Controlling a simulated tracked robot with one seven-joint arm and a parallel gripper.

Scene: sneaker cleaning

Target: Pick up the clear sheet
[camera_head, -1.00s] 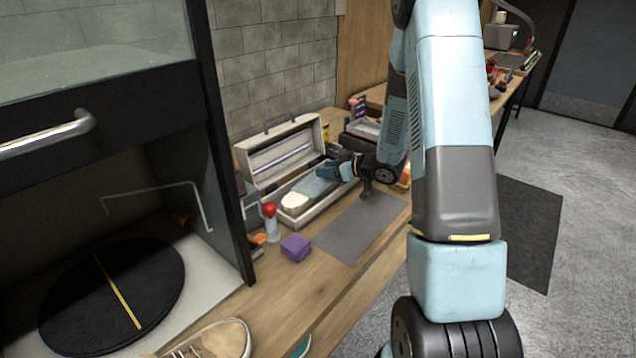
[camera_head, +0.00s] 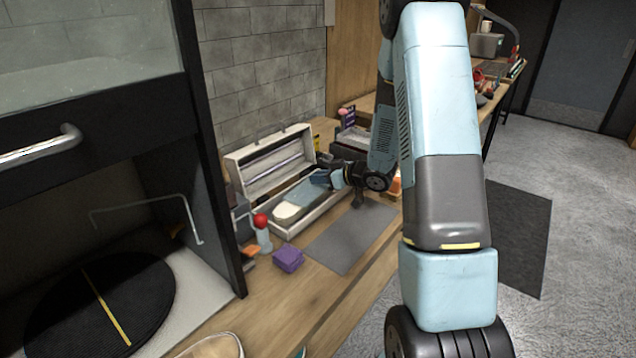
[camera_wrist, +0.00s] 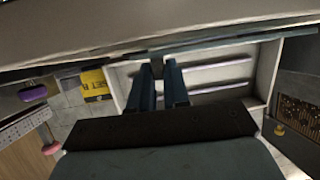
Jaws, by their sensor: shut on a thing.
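The clear sheet (camera_head: 307,192) shows as a pale blue-grey, see-through panel over the open toolbox (camera_head: 318,212) in the head view. A pale object with a rounded end lies by its near end. My gripper (camera_head: 324,178) is at the sheet's far right edge, shut on it. In the wrist view my gripper's two blue fingers (camera_wrist: 164,66) are close together, and a thin grey-blue strip, seemingly the sheet's edge (camera_wrist: 225,42), runs across their tips. I cannot tell whether the sheet is clear of the toolbox.
A purple block (camera_head: 288,258) and a red-topped bottle (camera_head: 262,232) stand left of a grey mat (camera_head: 345,236) on the bench. The toolbox's raised lid (camera_head: 270,165) stands behind. A dark cabinet (camera_head: 215,190) is at left. A yellow box (camera_wrist: 98,84) shows in the wrist view.

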